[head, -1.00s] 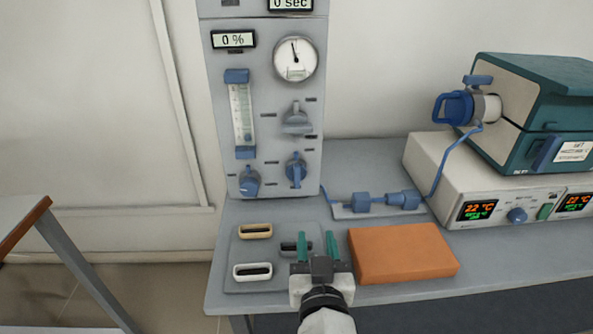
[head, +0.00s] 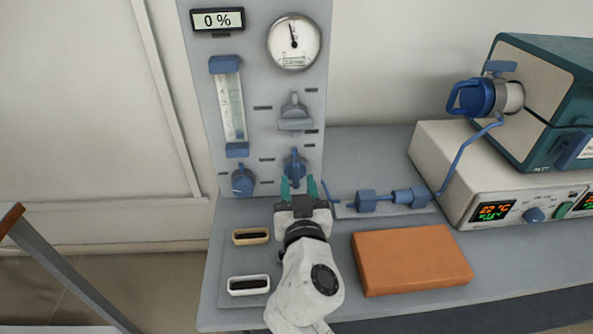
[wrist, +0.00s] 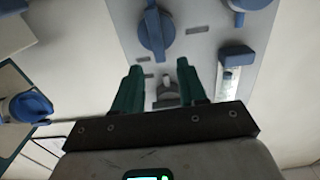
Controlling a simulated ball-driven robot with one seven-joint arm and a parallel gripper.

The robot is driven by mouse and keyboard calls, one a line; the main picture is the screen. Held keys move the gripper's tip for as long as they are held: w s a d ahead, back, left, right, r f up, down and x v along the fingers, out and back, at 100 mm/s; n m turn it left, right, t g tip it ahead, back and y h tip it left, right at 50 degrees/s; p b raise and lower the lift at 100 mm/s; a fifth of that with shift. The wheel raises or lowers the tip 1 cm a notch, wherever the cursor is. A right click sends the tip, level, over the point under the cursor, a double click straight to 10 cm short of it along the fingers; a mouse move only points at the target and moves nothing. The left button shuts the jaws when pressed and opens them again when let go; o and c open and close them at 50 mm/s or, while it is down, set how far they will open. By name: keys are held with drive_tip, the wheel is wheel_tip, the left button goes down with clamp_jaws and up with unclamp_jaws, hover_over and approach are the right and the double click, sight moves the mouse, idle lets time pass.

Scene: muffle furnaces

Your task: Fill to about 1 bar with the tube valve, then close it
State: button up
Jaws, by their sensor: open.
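A grey control panel (head: 265,155) stands at the back of the bench. It carries a round pressure gauge (head: 294,42) with its needle pointing near the top; its numbers are too small to read. Below the gauge are a grey knob (head: 295,112) and a blue valve handle (head: 294,167), which stands upright. A second blue knob (head: 243,180) sits lower left. I cannot read which label names the tube valve. My gripper (head: 299,188) is open and empty, just in front of and below the upright blue handle. In the wrist view the handle (wrist: 155,32) is apart from the fingers.
A flowmeter (head: 232,105) and a 0 % display (head: 217,20) are on the panel's left. Blue tube fittings (head: 393,199) lie right of my gripper, leading to the tube furnace (head: 540,100). An orange block (head: 411,259) and small slotted holders (head: 249,285) are on the bench.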

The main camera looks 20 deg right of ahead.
sight(296, 170)
drive_tip(key=shift+x, duration=2)
clamp_jaws()
